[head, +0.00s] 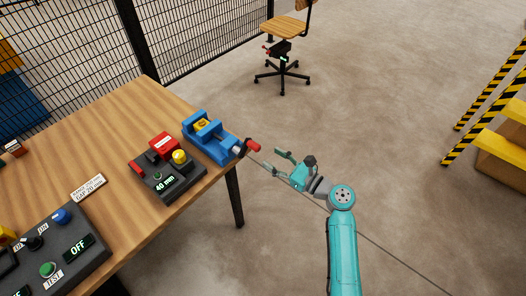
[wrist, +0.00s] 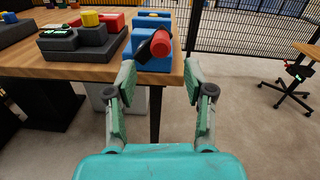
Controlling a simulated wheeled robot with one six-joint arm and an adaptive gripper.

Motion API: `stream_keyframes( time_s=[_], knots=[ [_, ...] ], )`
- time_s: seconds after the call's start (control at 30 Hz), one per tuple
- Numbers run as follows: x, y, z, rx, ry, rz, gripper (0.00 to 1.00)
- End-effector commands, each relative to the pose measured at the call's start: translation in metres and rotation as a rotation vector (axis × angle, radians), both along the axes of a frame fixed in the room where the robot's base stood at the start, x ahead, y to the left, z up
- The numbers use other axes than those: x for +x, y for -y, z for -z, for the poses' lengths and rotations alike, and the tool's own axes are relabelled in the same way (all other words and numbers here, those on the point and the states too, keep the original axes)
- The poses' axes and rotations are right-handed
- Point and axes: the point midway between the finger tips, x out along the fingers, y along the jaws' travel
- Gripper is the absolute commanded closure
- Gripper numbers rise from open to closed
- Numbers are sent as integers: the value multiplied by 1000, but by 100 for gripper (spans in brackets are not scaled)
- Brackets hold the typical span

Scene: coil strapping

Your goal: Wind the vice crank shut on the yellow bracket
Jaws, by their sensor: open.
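The blue vice (head: 213,144) stands at the table's right corner. It also shows at the top of the wrist view (wrist: 150,62). The yellow bracket (head: 202,125) sits between its jaws; whether they touch it I cannot tell. The crank's red handle (head: 252,146) sticks out from the vice's right end, past the table edge. In the wrist view the red handle (wrist: 162,42) and dark crank arm (wrist: 147,50) lie ahead, between the fingertip directions. My gripper (head: 272,161) is open and empty, a short way from the handle. Both fingers (wrist: 158,72) show spread apart in the wrist view.
The wooden table (head: 120,116) carries a box reading "40 mm" (head: 166,184) with red and yellow parts beside the vice. A control panel reading "OFF" (head: 77,249) is at lower left. A mesh fence (head: 60,50) stands behind. A chair (head: 284,50) and open floor lie beyond.

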Motion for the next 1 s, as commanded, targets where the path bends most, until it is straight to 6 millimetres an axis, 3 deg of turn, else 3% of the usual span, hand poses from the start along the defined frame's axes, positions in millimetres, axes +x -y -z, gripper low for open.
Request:
stream_keyframes(
  time_s=[0.1, 0.3, 0.77, 1.0],
  knots=[
    [-12, 18, 1, -1, 0, 3, 47],
    [-24, 34, 1, -1, -1, 2, 47],
    [-26, 37, 1, -8, 9, 0, 47],
    [-29, 32, 1, -184, 252, 13, 47]
  ],
)
